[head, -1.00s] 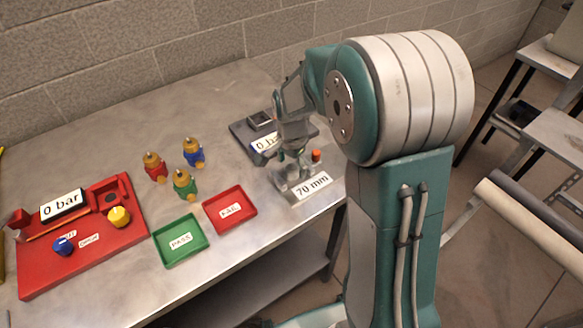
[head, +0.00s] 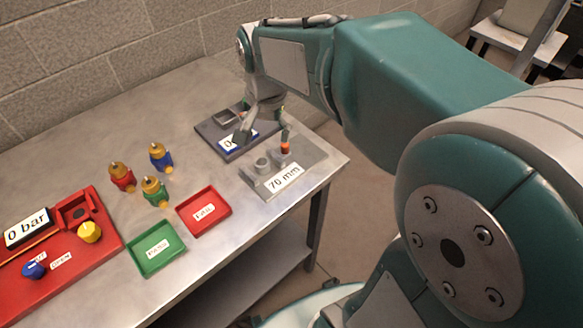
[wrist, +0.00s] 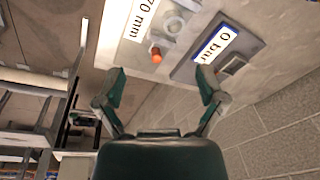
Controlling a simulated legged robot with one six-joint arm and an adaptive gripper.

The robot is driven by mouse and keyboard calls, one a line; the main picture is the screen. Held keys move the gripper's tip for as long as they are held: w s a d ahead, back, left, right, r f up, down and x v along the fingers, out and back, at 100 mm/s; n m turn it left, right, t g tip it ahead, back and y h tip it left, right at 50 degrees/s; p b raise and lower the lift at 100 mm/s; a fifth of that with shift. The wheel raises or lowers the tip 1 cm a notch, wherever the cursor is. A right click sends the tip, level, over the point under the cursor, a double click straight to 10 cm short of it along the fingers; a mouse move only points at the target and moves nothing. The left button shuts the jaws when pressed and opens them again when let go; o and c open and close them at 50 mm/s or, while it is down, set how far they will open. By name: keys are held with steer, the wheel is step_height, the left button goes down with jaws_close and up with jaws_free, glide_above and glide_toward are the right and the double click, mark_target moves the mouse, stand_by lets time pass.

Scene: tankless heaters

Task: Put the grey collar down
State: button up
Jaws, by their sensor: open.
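A grey collar (head: 262,163) stands on the light grey plate (head: 256,185) labelled 70 mm, at the right of the bench. It also shows in the wrist view as a pale ring (wrist: 174,24). An orange-topped peg (head: 285,149) is beside it on the same plate; the wrist view shows its orange end (wrist: 156,56). My gripper (head: 264,136) is open, with its fingers spread and nothing between them. In the wrist view the open fingers (wrist: 160,80) are apart from the collar.
A dark grey gauge base (head: 208,131) with a 0 bar display is behind the plate. Green (head: 162,262) and red (head: 222,219) trays, several brass-topped valves (head: 152,190) and a red test stand (head: 85,262) are to the left. The bench edge is close to the plate.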

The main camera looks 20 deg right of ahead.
steer(key=s+r+n+t, duration=0.2)
steer(key=s+n, duration=0.6)
steer(key=s, duration=0.6)
steer(key=shift+s+t, duration=0.3)
steer(key=shift+t, duration=0.6)
